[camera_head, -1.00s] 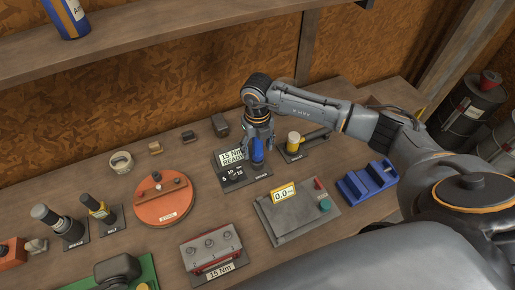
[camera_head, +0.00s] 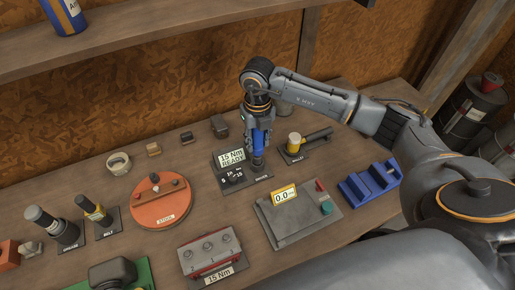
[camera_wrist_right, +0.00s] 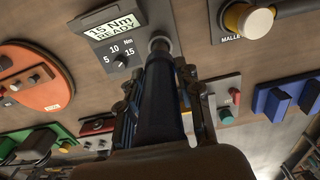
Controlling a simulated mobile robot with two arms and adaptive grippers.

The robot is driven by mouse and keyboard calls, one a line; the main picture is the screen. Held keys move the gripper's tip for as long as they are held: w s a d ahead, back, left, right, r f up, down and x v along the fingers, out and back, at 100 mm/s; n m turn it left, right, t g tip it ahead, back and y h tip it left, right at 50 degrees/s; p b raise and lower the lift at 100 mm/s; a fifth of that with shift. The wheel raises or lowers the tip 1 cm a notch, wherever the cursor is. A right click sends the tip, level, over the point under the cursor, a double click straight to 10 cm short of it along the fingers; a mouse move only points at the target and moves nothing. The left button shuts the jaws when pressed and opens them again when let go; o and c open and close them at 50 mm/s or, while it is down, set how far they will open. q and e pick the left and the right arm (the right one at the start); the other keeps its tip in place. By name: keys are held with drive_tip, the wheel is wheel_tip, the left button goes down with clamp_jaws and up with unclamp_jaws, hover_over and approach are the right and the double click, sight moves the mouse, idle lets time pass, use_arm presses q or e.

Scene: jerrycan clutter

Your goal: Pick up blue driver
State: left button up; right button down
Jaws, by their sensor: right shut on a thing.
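The blue driver (camera_head: 260,140) is held upright above the driver stand (camera_head: 262,177) at the middle of the bench. My right gripper (camera_head: 257,130) is shut on it, with fingers on both sides of the blue body. A grey part shows beneath the blue body; I cannot tell whether its lower end still touches the stand. In the right wrist view the driver (camera_wrist_right: 160,100) runs away from the camera between the fingers, beside the "15 Nm READY" display (camera_wrist_right: 113,22). My left gripper is not in view.
A yellow-headed mallet (camera_head: 295,143) lies right of the stand. A grey plate with a 0.0 display (camera_head: 284,197) and a blue cradle (camera_head: 368,185) are in front and right. An orange disc (camera_head: 160,206) and a red-grey block (camera_head: 208,250) are left. A shelf (camera_head: 150,40) runs above.

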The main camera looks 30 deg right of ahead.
drive_tip(key=s+a+r+b, duration=0.4)
drive_tip(key=s+r, duration=0.5)
drive_tip(key=s, duration=0.4)
drive_tip(key=shift+a+r, duration=0.25)
